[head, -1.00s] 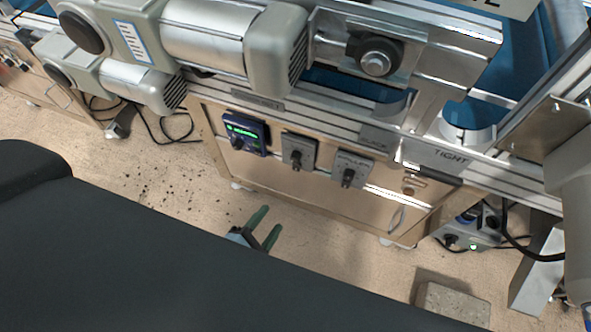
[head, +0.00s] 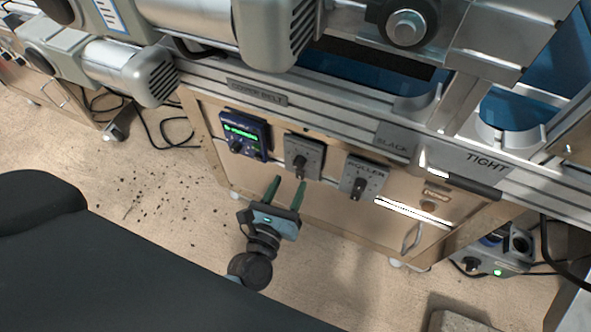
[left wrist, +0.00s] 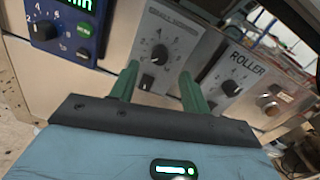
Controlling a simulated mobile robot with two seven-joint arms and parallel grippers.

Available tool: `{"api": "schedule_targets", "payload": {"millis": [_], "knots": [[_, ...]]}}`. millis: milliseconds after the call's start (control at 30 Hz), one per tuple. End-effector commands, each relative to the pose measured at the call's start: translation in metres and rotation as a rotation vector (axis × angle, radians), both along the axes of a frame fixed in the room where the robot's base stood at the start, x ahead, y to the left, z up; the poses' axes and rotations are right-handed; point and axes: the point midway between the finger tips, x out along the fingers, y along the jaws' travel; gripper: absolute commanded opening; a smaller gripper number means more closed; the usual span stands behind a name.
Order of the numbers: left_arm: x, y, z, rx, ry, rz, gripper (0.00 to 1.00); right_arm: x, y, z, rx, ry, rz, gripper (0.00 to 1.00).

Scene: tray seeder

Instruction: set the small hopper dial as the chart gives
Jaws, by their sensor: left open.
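A grey control plate (head: 304,157) with a black pointer knob (head: 300,174) sits on the wooden cabinet front, between a blue display unit and the ROLLER plate. In the left wrist view this middle knob (left wrist: 160,53) stands within a ring of numbers; the plate's heading is too blurred to read surely. My left gripper (head: 288,182) is open and empty, its green fingers pointing up at the middle plate from just below. In the left wrist view the fingertips (left wrist: 159,70) straddle the line to the knob, seemingly apart from it. I make out no chart.
The blue unit (head: 244,136) with a green display and knob is on the left. The ROLLER plate (head: 361,178) with its knob is on the right. Metal rails labelled SLACK and TIGHT run above.

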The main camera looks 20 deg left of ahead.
Motion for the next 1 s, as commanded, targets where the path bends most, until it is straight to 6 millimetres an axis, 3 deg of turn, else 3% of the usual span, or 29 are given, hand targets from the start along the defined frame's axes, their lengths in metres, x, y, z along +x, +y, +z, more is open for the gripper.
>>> {"api": "schedule_targets", "payload": {"millis": [300,700,1000], "knots": [[0.043,0.001,-0.001,0.001,0.000,0.001,0.47,-0.008,0.000,-0.006,-0.001,0.018,0.001,0.49],[0.052,0.001,-0.001,0.001,0.001,0.000,0.47,-0.006,-0.001,-0.007,-0.001,0.015,0.001,0.49],[0.052,0.001,0.000,0.002,0.001,0.000,0.10,0.001,-0.001,-0.006,-0.002,0.003,0.001,0.49]]}}
